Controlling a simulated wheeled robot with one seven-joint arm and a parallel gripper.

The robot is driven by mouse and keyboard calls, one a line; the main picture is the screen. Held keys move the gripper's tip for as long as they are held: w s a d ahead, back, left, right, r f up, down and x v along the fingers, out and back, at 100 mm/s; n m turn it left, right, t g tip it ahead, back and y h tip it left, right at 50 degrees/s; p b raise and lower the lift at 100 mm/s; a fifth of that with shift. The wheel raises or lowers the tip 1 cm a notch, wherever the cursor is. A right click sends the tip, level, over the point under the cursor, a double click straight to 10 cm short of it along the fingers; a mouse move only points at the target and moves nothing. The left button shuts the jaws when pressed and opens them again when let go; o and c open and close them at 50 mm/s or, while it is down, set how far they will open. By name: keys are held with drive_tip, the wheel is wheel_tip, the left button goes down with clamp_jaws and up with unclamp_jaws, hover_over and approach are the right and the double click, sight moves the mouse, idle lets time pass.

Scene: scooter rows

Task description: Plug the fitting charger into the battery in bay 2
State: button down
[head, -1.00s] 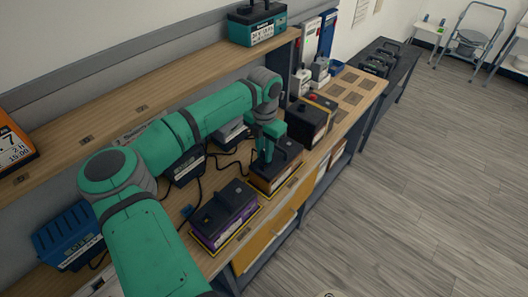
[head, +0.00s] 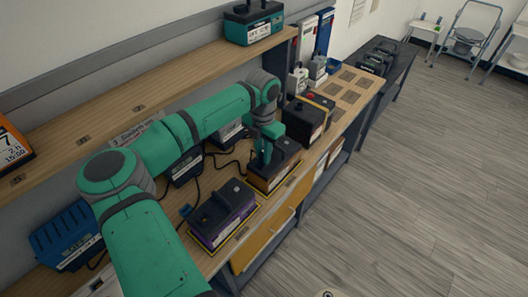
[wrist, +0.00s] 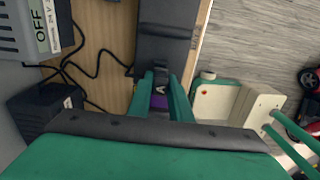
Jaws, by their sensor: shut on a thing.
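My gripper (head: 264,158) is over the farther dark battery (head: 274,168), which sits in a yellow-edged bay. It is shut on a small dark plug (wrist: 159,88) marked with a letter like an A. The plug is at the end of the dark battery top (wrist: 165,45) in the wrist view; I cannot tell whether it is seated. A purple patch shows between the fingers. A nearer battery with a purple band (head: 222,215) stands in another bay. Chargers behind are blue (head: 66,238), black (head: 188,167) and grey (head: 228,130). I cannot read the bay numbers clearly.
Black cables (wrist: 88,68) lie on the wooden bench. A black battery (head: 304,122) stands beyond my gripper. A teal box (head: 254,22) is on the upper shelf. The floor (head: 430,190) to the right is open.

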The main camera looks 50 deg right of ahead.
drive_tip(key=shift+w+f, duration=0.15)
drive_tip(key=shift+f, duration=0.4)
drive_tip(key=c, duration=1.5)
unclamp_jaws()
drive_tip(key=shift+c, duration=0.2)
drive_tip(key=shift+a, duration=0.15)
drive_tip(key=shift+r, duration=0.1)
drive_tip(key=shift+r, duration=0.2)
wheel_tip(320, 180, up, 10)
drive_tip(key=shift+w+r, duration=0.15)
drive_tip(key=shift+w+a, duration=0.1)
